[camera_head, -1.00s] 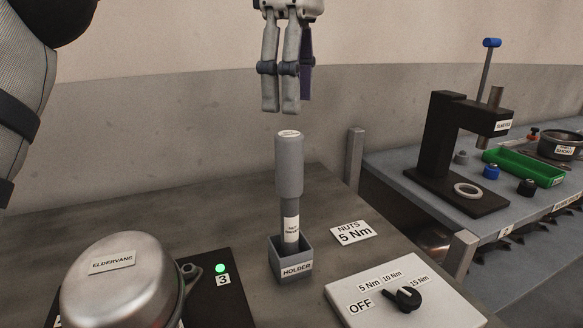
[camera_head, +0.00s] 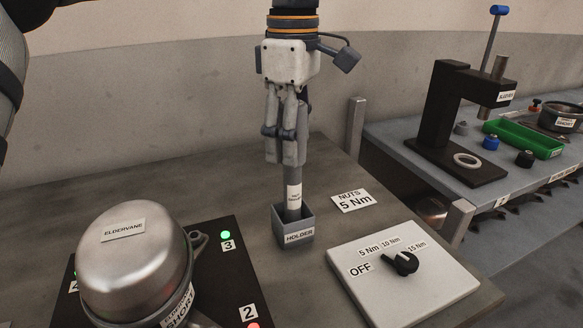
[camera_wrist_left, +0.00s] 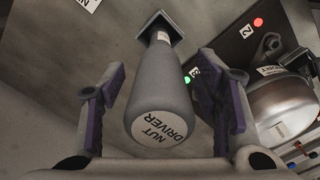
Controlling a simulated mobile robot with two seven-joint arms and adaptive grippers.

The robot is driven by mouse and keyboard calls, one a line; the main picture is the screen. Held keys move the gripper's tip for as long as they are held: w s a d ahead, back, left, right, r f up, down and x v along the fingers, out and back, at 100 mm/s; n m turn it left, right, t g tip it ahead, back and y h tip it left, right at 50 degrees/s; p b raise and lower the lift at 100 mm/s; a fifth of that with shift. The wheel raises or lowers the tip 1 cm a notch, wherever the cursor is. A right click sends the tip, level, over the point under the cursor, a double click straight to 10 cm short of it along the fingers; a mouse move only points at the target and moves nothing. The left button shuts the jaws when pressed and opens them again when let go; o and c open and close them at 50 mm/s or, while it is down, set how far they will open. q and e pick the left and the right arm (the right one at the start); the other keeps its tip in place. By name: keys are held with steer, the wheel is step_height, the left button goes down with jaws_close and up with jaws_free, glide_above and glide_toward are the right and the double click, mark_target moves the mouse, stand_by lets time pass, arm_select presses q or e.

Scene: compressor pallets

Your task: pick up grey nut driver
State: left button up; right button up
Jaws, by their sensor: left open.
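The grey nut driver (camera_head: 293,194) stands upright in the grey holder (camera_head: 293,235), with its label facing me in the head view. My left gripper (camera_head: 287,158) comes from above, and its fingers are lowered around the driver's thick handle, hiding most of it. In the left wrist view the nut driver (camera_wrist_left: 162,110) sits between the two purple-padded fingers (camera_wrist_left: 168,100), with a visible gap on each side. The left gripper is open. Its holder (camera_wrist_left: 157,30) shows beyond the driver's narrow end. My right gripper is not in view.
A metal compressor (camera_head: 135,265) labelled ELDERVANE stands on a black plate at front left. A torque selector box (camera_head: 400,285) is right of the holder, near a "NUTS 5 Nm" sign (camera_head: 354,200). A second bench holds a black press (camera_head: 445,125) and green tray (camera_head: 525,138).

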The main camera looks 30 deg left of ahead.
arm_select(q)
jaws_close()
steer(key=shift+r, duration=0.1)
